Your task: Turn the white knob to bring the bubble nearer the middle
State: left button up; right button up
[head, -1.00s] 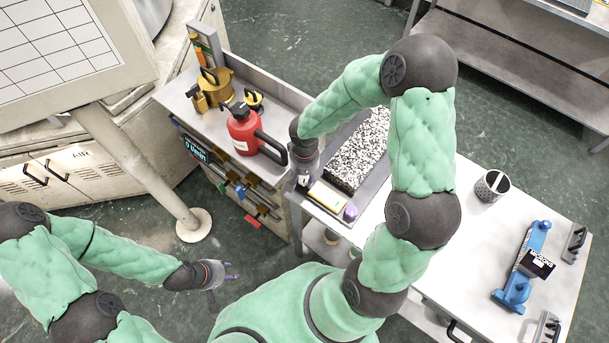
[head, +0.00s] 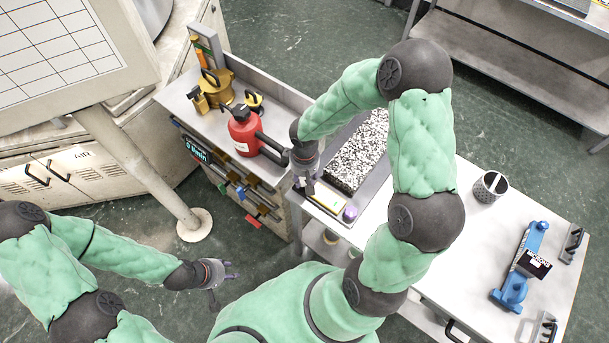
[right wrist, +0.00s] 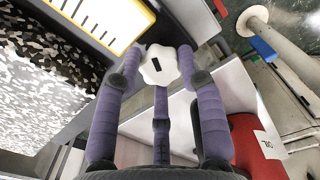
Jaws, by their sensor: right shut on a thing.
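The white lobed knob (right wrist: 160,66) shows in the right wrist view, with a dark slot on its face. My right gripper (right wrist: 159,72) is shut on it, purple fingers around its rim. Beside the knob lies a pale plate with a yellow edge and black scale marks (right wrist: 112,18). I cannot make out the bubble. In the head view my right gripper (head: 309,186) is at the left end of that plate (head: 328,201), and the knob is hidden. My left gripper (head: 222,277) hangs open and empty over the floor at lower left.
A speckled granite block (head: 357,152) lies just behind the plate. A purple knob-like piece (head: 350,214) is at the plate's right end. A red can (head: 242,130) stands close left of my right gripper. A blue instrument (head: 520,268) and a mesh cup (head: 490,187) are on the right table.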

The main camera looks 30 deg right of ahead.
jog(key=n+p, duration=0.1)
jog(key=n, duration=0.2)
jog(key=shift+n, duration=0.4)
jog(key=n+p, duration=0.1)
jog(key=n, duration=0.2)
jog(key=shift+n+p, duration=0.3)
jog(key=shift+p, duration=0.05)
jog(key=n+p, duration=0.2)
jog(key=n, duration=0.2)
jog(key=shift+n+p, duration=0.75)
jog(key=shift+n, duration=0.95)
jog(key=o, duration=1.1)
jog(key=shift+o, duration=0.2)
